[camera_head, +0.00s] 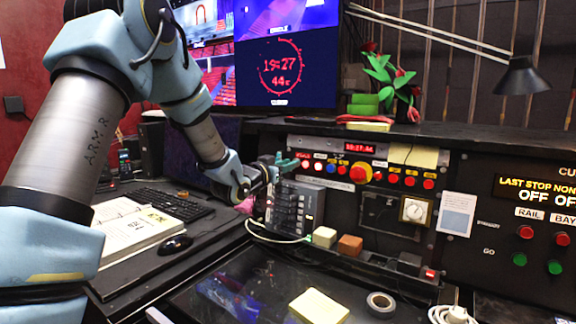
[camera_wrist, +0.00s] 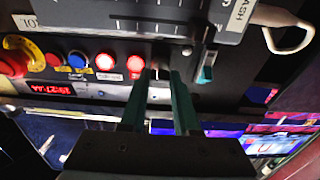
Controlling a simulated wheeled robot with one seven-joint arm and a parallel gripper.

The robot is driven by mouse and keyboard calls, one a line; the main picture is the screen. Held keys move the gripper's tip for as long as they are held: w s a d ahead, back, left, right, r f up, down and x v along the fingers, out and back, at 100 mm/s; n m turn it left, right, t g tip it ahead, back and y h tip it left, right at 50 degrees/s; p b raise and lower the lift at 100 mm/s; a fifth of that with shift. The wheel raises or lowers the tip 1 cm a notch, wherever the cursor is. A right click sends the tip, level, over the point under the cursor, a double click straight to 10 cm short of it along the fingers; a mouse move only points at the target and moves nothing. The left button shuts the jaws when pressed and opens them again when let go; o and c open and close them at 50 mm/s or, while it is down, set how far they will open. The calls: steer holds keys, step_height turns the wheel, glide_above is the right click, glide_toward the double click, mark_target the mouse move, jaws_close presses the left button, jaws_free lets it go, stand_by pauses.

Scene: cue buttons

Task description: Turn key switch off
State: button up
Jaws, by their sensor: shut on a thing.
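My gripper (camera_head: 286,161) is at the left end of the black control panel (camera_head: 340,168), left of its lit red buttons. In the wrist view, which is upside down, the two teal fingers of my gripper (camera_wrist: 161,76) reach the panel beside a lit red button (camera_wrist: 135,63). They are close together, shut on a small dark part that I take to be the key switch (camera_wrist: 155,69). The fingertips mostly hide it, so its turn angle cannot be told. In the head view the key switch is hidden behind the gripper.
A grey slider box (camera_head: 293,208) stands just below my gripper. A red mushroom button with a yellow ring (camera_head: 360,173) and several small buttons are to the right. A monitor (camera_head: 285,70) is behind. A keyboard (camera_head: 170,202) and open book (camera_head: 135,232) lie left.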

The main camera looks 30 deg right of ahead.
jaws_close()
steer(key=shift+n, duration=0.3)
steer(key=n+b, duration=0.1)
steer(key=n, duration=0.2)
steer(key=shift+f, duration=0.1)
steer(key=n+t+y+b, duration=0.1)
steer(key=n, duration=0.4)
steer(key=n+y, duration=0.1)
steer(key=n, duration=0.5)
steer(key=n+p, duration=0.1)
steer(key=n, duration=0.3)
steer(key=shift+n+y, duration=0.4)
